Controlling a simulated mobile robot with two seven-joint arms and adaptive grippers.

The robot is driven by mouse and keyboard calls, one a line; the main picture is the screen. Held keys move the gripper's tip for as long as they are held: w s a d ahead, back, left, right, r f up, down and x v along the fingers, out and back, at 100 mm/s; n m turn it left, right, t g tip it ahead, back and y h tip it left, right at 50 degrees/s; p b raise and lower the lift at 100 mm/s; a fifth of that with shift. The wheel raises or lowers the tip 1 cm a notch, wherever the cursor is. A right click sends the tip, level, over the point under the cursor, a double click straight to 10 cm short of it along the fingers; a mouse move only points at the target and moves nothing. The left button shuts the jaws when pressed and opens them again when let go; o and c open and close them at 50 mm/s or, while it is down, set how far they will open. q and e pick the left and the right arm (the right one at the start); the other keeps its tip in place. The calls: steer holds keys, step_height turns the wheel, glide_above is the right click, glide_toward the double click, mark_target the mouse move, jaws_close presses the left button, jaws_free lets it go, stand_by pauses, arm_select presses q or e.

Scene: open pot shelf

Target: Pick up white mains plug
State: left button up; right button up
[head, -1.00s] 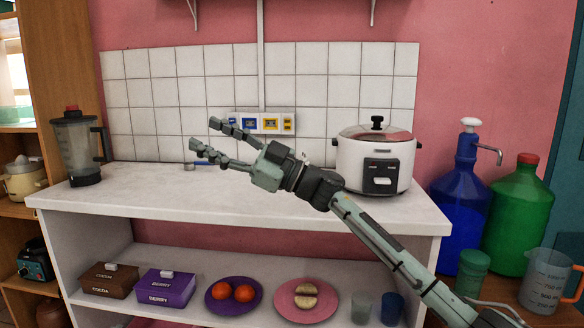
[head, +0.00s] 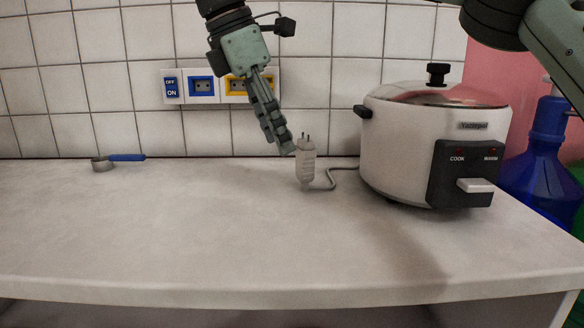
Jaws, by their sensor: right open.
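The white mains plug (head: 305,168) stands upright on the white counter, its two dark pins pointing up. Its grey cord (head: 340,174) runs right to the rice cooker (head: 430,140). My right gripper (head: 282,146) comes down from above, its fingers seen edge-on and overlapping. The fingertips are just left of the plug's top, and I cannot tell if they touch it. The gripper is open and holds nothing. My left gripper does not show.
A wall socket strip (head: 207,86) with an OFF/ON switch is on the tiles behind my gripper. A small pan with a blue handle (head: 126,157) lies at the back left. A blue bottle (head: 545,165) stands at right. The front counter (head: 200,240) is clear.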

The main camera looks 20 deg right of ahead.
mark_target(298, 167)
steer(key=shift+s+d+f, duration=0.15)
steer(key=shift+d+f, duration=0.75)
steer(key=shift+f, duration=0.25)
steer(key=x, duration=0.4)
steer(key=shift+w+d+f, duration=0.25)
steer(key=shift+d+f, duration=0.05)
steer(key=shift+d, duration=0.05)
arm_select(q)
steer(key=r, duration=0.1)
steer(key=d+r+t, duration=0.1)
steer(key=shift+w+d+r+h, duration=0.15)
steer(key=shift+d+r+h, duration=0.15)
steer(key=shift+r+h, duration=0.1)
arm_select(e)
jaws_close()
